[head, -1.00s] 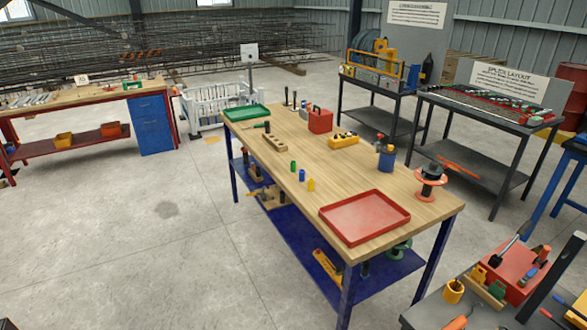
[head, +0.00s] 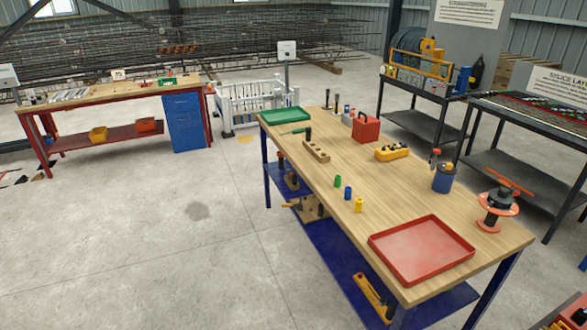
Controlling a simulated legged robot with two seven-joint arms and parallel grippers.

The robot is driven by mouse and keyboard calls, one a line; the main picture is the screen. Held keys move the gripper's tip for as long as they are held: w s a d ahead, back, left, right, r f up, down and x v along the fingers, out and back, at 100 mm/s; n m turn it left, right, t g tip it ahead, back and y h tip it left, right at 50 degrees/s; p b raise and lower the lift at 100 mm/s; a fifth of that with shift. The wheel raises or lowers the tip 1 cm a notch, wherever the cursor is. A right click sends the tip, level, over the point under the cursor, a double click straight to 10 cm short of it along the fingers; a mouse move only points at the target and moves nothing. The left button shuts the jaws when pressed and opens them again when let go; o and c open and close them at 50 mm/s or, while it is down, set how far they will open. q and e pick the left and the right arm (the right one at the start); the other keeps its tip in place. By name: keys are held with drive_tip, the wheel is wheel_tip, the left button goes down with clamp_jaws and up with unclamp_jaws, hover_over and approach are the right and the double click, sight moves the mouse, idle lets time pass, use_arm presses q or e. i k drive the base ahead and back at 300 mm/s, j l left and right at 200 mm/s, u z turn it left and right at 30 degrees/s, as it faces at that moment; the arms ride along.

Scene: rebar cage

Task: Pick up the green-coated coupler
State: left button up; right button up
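The green-coated coupler (head: 337,181) is a small green cylinder standing upright on the wooden workbench (head: 330,220), near its left long edge. A blue coupler (head: 348,193) and a yellow coupler (head: 358,205) stand beside it in a row towards the bench's near end. The three appear apart from one another. Neither of my grippers shows in the head view.
A red tray (head: 421,250) lies at the bench's near end and a green tray (head: 285,115) at its far end. A wooden block with holes (head: 316,151), a yellow holder (head: 392,152), a red toolbox (head: 366,127) and a blue cup (head: 443,180) also stand there. Floor left of the bench is clear.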

sight(338, 179)
drive_tip(key=i+j+u, duration=0.1)
drive_tip(key=i+j, duration=0.15)
drive_tip(key=i, duration=0.35)
drive_tip(key=i+j+u, duration=0.1)
drive_tip(key=i, duration=0.55)
drive_tip(key=i+j+u, duration=0.1)
drive_tip(key=i, duration=0.55)
drive_tip(key=j, duration=0.1)
